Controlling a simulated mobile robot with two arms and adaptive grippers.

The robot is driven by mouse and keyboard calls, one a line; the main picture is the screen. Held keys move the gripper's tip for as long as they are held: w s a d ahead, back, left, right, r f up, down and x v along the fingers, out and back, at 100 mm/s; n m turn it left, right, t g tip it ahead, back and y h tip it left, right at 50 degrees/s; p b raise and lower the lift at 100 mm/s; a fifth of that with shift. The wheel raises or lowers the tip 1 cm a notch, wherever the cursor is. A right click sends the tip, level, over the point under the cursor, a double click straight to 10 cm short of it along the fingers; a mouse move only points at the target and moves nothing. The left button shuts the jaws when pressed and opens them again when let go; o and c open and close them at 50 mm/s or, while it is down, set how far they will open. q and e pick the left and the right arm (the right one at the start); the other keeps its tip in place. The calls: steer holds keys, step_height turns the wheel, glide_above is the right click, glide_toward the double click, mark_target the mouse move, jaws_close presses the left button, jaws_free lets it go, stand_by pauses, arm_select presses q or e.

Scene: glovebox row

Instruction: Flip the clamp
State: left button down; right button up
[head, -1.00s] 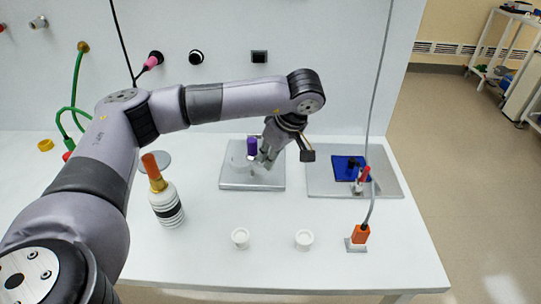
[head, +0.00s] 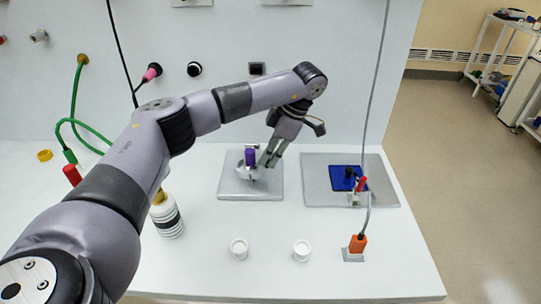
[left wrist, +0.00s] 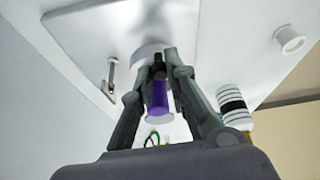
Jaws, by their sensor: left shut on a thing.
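The clamp has a purple handle (head: 250,157) that stands upright on a grey plate (head: 235,190) left of the table's middle. In the head view, my left gripper (head: 264,161) comes down at a slant from the upper right to this handle. In the left wrist view, the purple handle (left wrist: 159,98) lies between the two fingers of my left gripper (left wrist: 158,62), which is shut on it. The fingers partly hide the clamp's base and whitish parts. My right gripper is not in view.
A second grey plate (head: 320,190) to the right bears a blue square (head: 342,184) and a red-handled clamp (head: 361,184). A striped bottle (head: 168,222) stands at left, partly behind my arm. Two white cups (head: 239,249) (head: 302,250) stand in front. A cable runs to an orange plug (head: 357,244).

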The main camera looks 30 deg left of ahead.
arm_select(q)
steer(key=shift+w+a+n+g+h+p, duration=0.3)
steer(key=shift+a+n, duration=0.2)
steer(key=shift+n, duration=0.55)
steer(key=shift+w+a+n+g+h+p, duration=0.15)
steer(key=shift+a+n+h+p, duration=0.25)
steer(key=shift+n, duration=0.65)
steer(key=c, duration=1.6)
jaws_free()
steer(key=v, duration=1.2)
steer(key=shift+a, duration=0.1)
